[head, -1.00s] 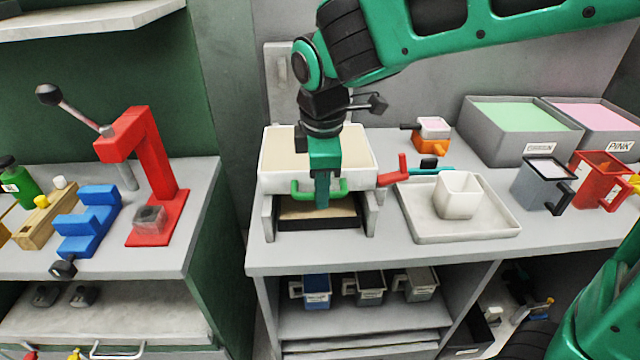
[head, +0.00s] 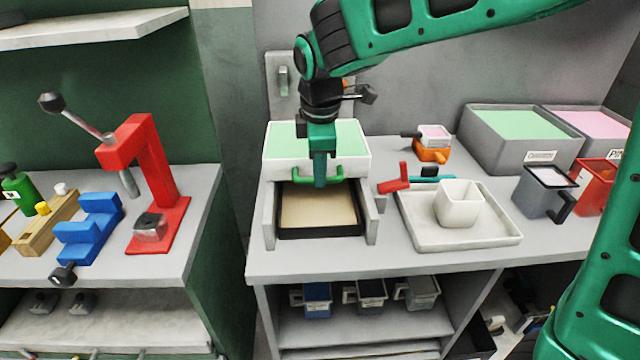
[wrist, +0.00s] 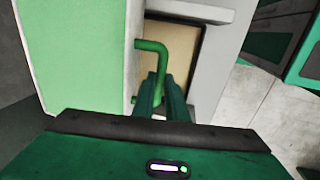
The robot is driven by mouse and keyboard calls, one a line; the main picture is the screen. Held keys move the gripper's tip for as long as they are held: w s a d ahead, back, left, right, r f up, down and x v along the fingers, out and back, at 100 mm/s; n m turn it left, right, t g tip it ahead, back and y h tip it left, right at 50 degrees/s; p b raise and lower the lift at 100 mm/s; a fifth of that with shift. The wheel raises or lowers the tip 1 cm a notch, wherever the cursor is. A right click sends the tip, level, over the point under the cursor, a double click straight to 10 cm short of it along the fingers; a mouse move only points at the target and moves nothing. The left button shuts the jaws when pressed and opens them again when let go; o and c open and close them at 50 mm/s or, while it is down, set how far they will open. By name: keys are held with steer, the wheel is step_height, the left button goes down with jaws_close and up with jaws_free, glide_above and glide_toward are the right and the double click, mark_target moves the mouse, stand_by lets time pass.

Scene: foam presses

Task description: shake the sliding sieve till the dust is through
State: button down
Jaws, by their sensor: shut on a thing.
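The sliding sieve (head: 268,163) is a white box with pale green material inside, set on grey rails at the back of the stand. Its green handle (head: 339,175) is at the front, and it also shows in the wrist view (wrist: 152,46). My gripper (head: 320,183) points down and is shut on the handle; its fingers (wrist: 165,98) show in the wrist view. Below and in front of the sieve, a dark-rimmed tray (head: 318,210) holds tan dust.
To the right are a white tray (head: 420,232) with a white cup (head: 459,204), a red-handled tool (head: 393,179) and a grey jug (head: 546,190). Grey bins (head: 518,150) stand behind. A red press (head: 160,190) is on the left bench.

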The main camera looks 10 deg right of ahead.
steer(key=shift+w+r, duration=0.1)
steer(key=shift+w, duration=0.35)
steer(key=c, duration=1.8)
jaws_free()
steer(key=shift+w, duration=0.15)
steer(key=shift+o, duration=0.2)
step_height(320, 180, up, 10)
steer(key=s, duration=0.2)
steer(key=shift+s+r, duration=0.15)
steer(key=shift+r, duration=0.05)
